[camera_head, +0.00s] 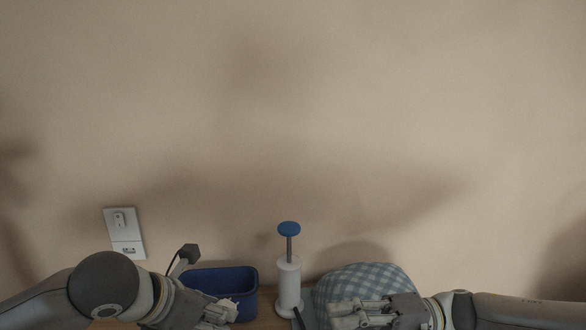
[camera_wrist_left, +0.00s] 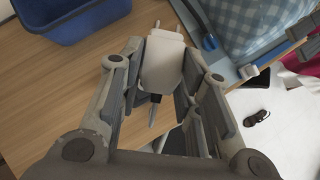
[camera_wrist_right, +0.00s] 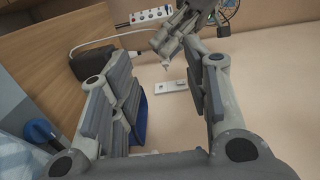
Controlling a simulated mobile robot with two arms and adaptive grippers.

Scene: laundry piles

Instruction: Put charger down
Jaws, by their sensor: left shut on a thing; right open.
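The white charger (camera_wrist_left: 163,62) with two metal prongs is between the fingers of my left gripper (camera_wrist_left: 165,75), which is shut on it. A dark cable plug shows at the charger's near end. In the left wrist view it is above the wooden table (camera_wrist_left: 60,90); whether it touches the top cannot be told. In the head view my left gripper (camera_head: 218,314) is low, in front of the blue bin (camera_head: 222,280). My right gripper (camera_wrist_right: 165,100) is open with nothing between its fingers; in the head view it (camera_head: 345,316) is before the checkered cloth item (camera_head: 365,280).
A white pump with a blue knob (camera_head: 289,229) stands between the arms. A wall socket plate (camera_head: 125,232) is at left. A dark box (camera_wrist_right: 92,62) with a white cable and a power strip (camera_wrist_right: 150,16) show in the right wrist view. Bare wood lies left of the charger.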

